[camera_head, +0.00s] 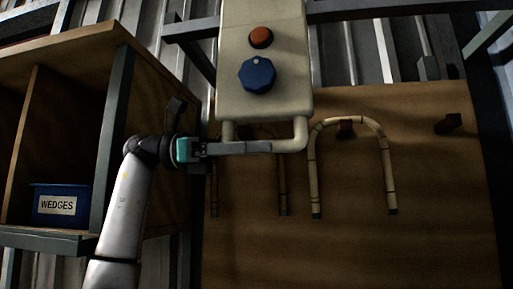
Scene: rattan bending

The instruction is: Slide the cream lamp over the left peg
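A cream box (292,63) with a cream bar handle (300,134) below it fills the upper middle. It is the only large cream thing in view; I cannot make out a separate lamp. My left gripper (262,147) reaches in from the left, its fingers lying along the handle's lower bar. Whether they are closed on it is unclear. Dark pegs stick out of the wooden board: a middle one (346,127) and a right one (448,123). Any left peg is mostly hidden behind the box and handle. My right gripper is not in view.
A bent rattan hoop (388,165) hangs over the middle peg; another (283,185) hangs partly hidden to its left. The wooden board (430,235) is bare below. A wooden shelf (75,110) with a blue WEDGES bin (78,190) stands left. The box carries an orange button (261,37) and blue knob (257,75).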

